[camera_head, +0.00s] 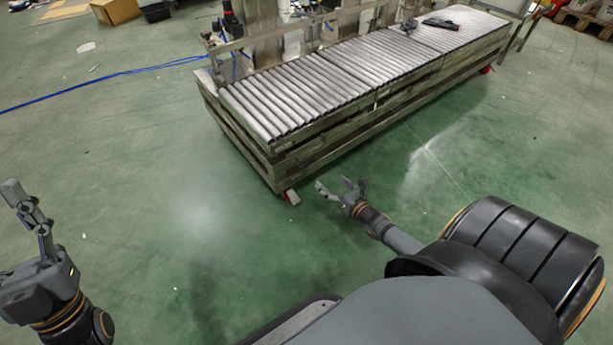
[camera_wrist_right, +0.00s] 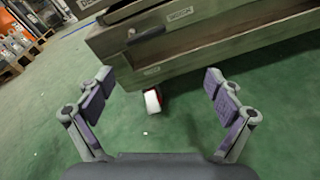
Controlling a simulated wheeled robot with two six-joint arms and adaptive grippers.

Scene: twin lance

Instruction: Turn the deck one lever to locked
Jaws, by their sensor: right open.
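The roller conveyor deck (camera_head: 300,90) stands across the back on a wooden frame. A red and white caster part (camera_head: 292,197) sits under its near corner. It also shows as a white and red wheel in the right wrist view (camera_wrist_right: 152,101); I cannot tell any lever on it or its setting. A dark bar-like part (camera_wrist_right: 146,36) lies along the frame above it. My right gripper (camera_head: 342,186) is open and empty, just right of the caster and apart from it; its fingers also show in the wrist view (camera_wrist_right: 158,79). My left gripper (camera_head: 26,205) is raised at the far left, away from the deck.
The green floor (camera_head: 170,180) is clear in front of the deck. A blue cable (camera_head: 100,84) runs across the floor at the left. A cardboard box (camera_head: 115,10) stands at the back left. A dark tool-like object (camera_head: 440,23) lies on the rollers.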

